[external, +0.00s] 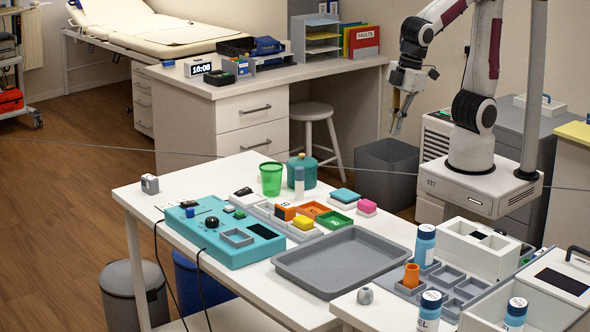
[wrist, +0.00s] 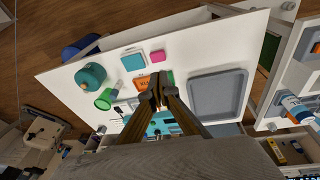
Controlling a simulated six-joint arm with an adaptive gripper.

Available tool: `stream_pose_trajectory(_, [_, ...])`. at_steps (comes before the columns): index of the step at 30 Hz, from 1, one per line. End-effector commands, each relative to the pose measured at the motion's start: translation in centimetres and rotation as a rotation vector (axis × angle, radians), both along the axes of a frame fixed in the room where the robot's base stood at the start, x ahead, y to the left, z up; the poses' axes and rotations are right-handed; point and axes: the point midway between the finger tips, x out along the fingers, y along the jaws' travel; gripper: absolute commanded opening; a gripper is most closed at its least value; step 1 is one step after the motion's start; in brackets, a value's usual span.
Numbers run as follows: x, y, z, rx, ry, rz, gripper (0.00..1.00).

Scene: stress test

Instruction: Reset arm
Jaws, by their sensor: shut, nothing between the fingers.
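My gripper (external: 398,112) hangs pointing down at the upper right of the external view, high and apart from the white table (external: 180,172). In the wrist view, my gripper's two fingers (wrist: 157,88) meet at the tips, and nothing is held between them. My arm is bent above its white base at the right. Beneath the gripper in the wrist view are the table and its objects, all clear of the fingers.
The table carries a teal control box (external: 222,235), a grey tray (external: 340,262), a green cup (external: 271,179), a teal pot (external: 302,168) and small coloured blocks. Blue-capped bottles (external: 425,245) stand at the right. A grey bin (external: 386,172) stands below my gripper.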

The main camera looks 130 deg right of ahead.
Motion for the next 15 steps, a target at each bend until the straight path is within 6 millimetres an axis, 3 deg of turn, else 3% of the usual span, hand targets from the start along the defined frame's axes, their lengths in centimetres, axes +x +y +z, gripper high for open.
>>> stream_pose_trajectory(15, [-5.5, 3.6, 2.1, 0.081, -0.143, 0.059, 0.0])
